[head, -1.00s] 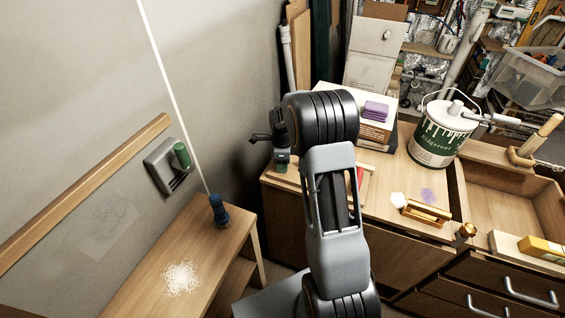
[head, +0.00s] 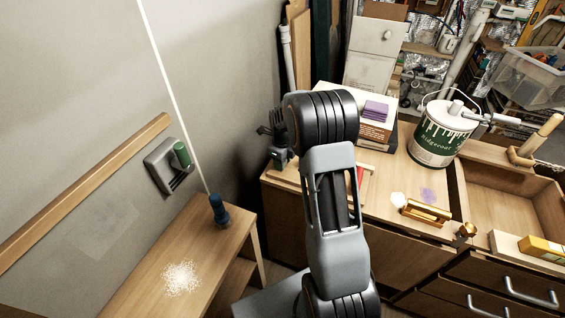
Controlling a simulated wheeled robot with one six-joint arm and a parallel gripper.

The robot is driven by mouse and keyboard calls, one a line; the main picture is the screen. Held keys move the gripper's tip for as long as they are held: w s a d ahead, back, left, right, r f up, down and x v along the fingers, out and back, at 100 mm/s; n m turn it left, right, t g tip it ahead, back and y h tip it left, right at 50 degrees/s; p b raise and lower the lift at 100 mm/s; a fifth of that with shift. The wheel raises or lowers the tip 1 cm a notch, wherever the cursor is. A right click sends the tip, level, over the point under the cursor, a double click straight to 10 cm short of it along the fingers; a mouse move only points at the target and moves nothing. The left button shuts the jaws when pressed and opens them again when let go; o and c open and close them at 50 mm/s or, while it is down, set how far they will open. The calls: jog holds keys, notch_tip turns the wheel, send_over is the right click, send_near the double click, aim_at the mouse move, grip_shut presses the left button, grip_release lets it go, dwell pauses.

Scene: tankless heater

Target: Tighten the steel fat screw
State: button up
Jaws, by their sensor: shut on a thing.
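My gripper (head: 267,132) is at the left end of my arm, by the wall and above the left end of the wooden cabinet. Its dark fingers point up and to the left. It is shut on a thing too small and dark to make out. I cannot pick out a steel fat screw in this view.
The cabinet top (head: 390,185) holds a paint can (head: 442,135), a box with a purple stack (head: 376,110) and a brass-coloured object (head: 427,212). White grains (head: 181,279) lie on the low table. Space before the wall is free.

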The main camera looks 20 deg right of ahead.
jog(key=shift+m, duration=1.2)
jog(key=m, duration=0.4)
jog(key=shift+f, duration=0.15)
jog(key=o, duration=0.9)
jog(key=n, duration=0.6)
